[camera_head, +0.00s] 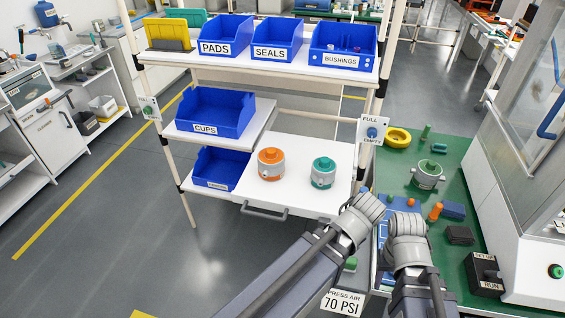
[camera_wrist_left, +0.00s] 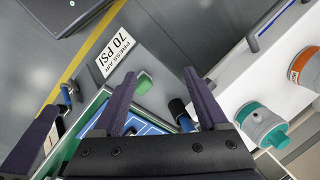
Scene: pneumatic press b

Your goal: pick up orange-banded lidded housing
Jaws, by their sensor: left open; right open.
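The orange-banded lidded housing (camera_head: 270,164), a grey cylinder with an orange lid, stands upright on the white pull-out shelf (camera_head: 300,147), left of a teal-banded one (camera_head: 323,173). In the left wrist view the orange-banded housing (camera_wrist_left: 304,67) is cut off at the right edge, beyond the teal-banded one (camera_wrist_left: 262,124). My left gripper (camera_head: 364,207) is open and empty, right of and nearer than both housings; its fingers (camera_wrist_left: 159,73) show spread in its wrist view. My right gripper (camera_head: 407,224) is open over the green bench; its fingertips are hard to see.
Blue bins for pads, seals, bushings and cups (camera_head: 215,112) fill the rack's shelves. A FULL/EMPTY sign (camera_head: 371,131) hangs on the rack post.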

